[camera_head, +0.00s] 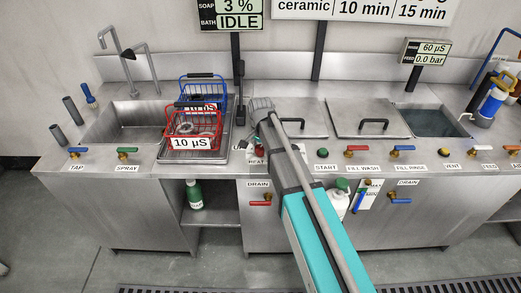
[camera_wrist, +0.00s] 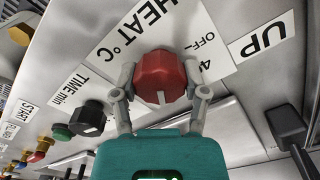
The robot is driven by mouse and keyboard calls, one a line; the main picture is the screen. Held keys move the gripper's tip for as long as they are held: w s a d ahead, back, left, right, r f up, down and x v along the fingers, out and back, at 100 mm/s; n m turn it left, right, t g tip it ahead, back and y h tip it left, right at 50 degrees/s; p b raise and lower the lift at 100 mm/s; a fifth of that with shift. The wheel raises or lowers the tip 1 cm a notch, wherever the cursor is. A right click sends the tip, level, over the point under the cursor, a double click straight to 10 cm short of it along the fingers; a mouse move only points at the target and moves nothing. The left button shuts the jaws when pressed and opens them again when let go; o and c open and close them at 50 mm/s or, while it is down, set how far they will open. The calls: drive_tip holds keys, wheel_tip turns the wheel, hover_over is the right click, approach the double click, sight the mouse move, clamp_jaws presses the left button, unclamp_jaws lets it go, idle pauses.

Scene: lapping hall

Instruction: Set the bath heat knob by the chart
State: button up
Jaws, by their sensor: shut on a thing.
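The red heat knob (camera_wrist: 160,76) sits on the panel beside the "HEAT °C" label (camera_wrist: 148,28) in the wrist view. A pale pointer mark on it faces down in that picture, toward my gripper. My gripper (camera_wrist: 160,92) is shut on the knob, one finger on each side. An "OFF" mark and part of a "4" show to its right; the rest of the scale is hidden. In the head view the knob (camera_head: 259,149) is small, close to my arm's end. The chart (camera_head: 360,10) is cut off at the top; its visible row reads "ceramic", "10 min", "15 min".
In the wrist view, a black time knob (camera_wrist: 90,118) and a green start button (camera_wrist: 62,132) sit to the left, and a black lever (camera_wrist: 287,122) near "UP" to the right. In the head view, red and blue baskets (camera_head: 192,143) stand left of my arm; a display (camera_head: 231,14) reads "IDLE".

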drive_tip(key=shift+s+m, duration=0.1)
drive_tip(key=shift+m, duration=0.7)
drive_tip(key=o, duration=1.1)
drive_tip(key=shift+o, duration=0.2)
